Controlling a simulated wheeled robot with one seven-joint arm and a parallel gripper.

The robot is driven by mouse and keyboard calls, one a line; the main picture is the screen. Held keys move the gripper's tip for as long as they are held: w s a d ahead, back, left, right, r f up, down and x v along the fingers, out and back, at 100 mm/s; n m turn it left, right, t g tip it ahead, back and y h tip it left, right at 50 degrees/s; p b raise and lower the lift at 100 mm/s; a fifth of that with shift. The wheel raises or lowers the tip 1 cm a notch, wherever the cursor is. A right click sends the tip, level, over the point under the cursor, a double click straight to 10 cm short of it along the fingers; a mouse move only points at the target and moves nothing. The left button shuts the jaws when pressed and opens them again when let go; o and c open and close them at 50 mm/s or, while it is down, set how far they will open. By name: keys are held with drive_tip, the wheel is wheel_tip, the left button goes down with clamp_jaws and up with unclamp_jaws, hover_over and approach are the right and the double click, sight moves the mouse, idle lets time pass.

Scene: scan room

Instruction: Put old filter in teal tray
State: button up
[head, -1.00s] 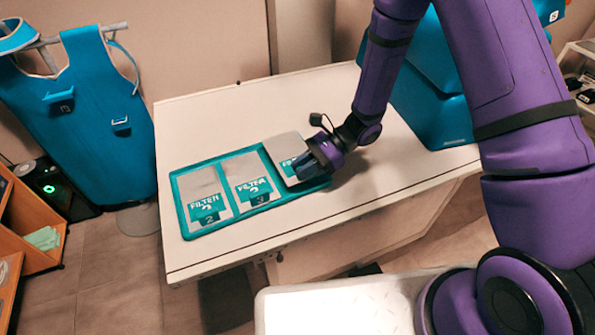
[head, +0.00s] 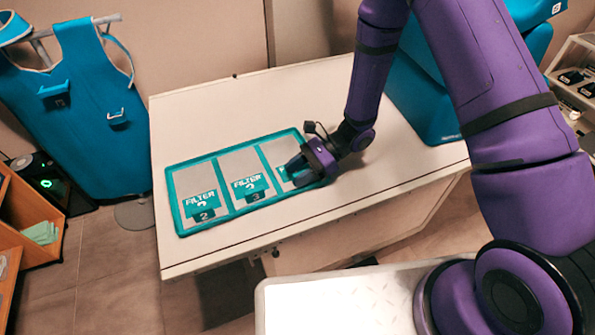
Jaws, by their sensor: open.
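The teal tray (head: 236,217) lies on the white table with three compartments. A grey filter plate labelled 2 (head: 194,181) lies in the left compartment, and one labelled 3 (head: 238,164) lies in the middle one. A third grey plate (head: 283,150) lies in the right compartment, its label mostly hidden behind my gripper. My gripper (head: 297,173) is open at the near end of this third plate, low over the tray's right side. I cannot tell whether its fingers still touch the plate's handle.
The white table (head: 220,109) is bare behind the tray and to its right. A teal machine (head: 421,95) stands at the table's back right. A teal apron (head: 91,110) hangs at the left, beside a wooden shelf (head: 32,258). A white surface (head: 345,305) is at the front.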

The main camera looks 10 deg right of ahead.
drive_tip(key=shift+w+d+r, duration=0.1)
drive_tip(key=shift+d+r, duration=0.05)
drive_tip(key=shift+r, duration=0.05)
drive_tip(key=v, duration=0.7)
